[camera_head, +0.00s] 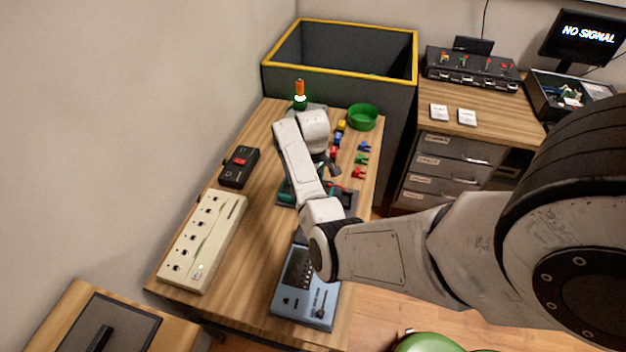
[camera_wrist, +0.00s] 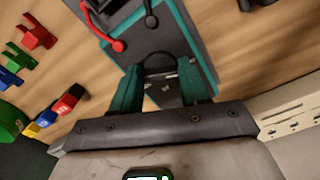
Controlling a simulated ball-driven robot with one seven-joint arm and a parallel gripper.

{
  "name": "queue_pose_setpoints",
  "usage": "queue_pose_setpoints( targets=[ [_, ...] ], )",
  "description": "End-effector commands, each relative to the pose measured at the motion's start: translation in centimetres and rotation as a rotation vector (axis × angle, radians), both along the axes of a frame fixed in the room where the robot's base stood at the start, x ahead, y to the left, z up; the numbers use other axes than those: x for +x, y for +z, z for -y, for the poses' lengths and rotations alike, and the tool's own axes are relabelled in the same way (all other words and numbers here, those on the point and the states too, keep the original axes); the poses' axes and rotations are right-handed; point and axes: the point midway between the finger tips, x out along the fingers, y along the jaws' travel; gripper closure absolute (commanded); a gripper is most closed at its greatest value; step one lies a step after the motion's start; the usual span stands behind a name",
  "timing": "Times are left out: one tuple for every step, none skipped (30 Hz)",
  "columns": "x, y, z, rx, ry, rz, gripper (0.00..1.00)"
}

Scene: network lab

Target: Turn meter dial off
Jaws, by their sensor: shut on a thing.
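The meter (camera_head: 349,204) lies on the wooden workbench, largely hidden behind my arm in the head view. In the wrist view, the meter (camera_wrist: 172,32) has a dark grey face, teal edges, and red and black leads plugged in. Its round dark dial (camera_wrist: 159,62) is between the teal fingers of my gripper (camera_wrist: 161,82). My gripper is shut on the dial, pointing down at the meter face. The dial's pointer position cannot be read.
A blue device (camera_head: 305,285), a beige power strip (camera_head: 203,240) and a black box with a red switch (camera_head: 239,167) share the bench. Small coloured connectors (camera_head: 360,159) and a green bowl (camera_head: 363,117) are behind the meter. A yellow-rimmed grey bin (camera_head: 345,75) stands at the back.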

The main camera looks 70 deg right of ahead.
Motion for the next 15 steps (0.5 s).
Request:
queue_pose_setpoints(
  targets=[
    [0.15,0.11,0.04,-0.002,0.001,0.003,0.86],
    [0.14,0.11,0.05,-0.002,0.001,0.003,0.86],
    [0.14,0.12,0.05,-0.002,0.000,0.003,0.86],
    [0.14,0.12,0.05,-0.002,0.000,0.003,0.86],
    [0.15,0.12,0.05,-0.002,0.000,0.003,0.54],
    [0.15,0.12,0.04,-0.002,0.000,0.003,0.50],
    [0.14,0.11,0.05,-0.002,0.000,0.003,0.47],
    [0.14,0.10,0.04,-0.002,0.000,0.003,0.44],
    [0.12,0.09,0.03,-0.002,0.000,0.003,0.40],
    [0.11,0.09,0.03,-0.002,0.000,0.003,0.37],
    [0.10,0.08,0.02,-0.002,0.000,0.002,0.34],
    [0.09,0.07,0.02,-0.002,-0.001,0.002,0.31],
    [0.08,0.06,0.02,-0.002,-0.001,0.002,0.30],
    [0.08,0.06,0.02,-0.002,-0.001,0.002,0.30],
    [0.06,0.05,0.02,-0.002,-0.001,0.002,0.30]
  ],
)
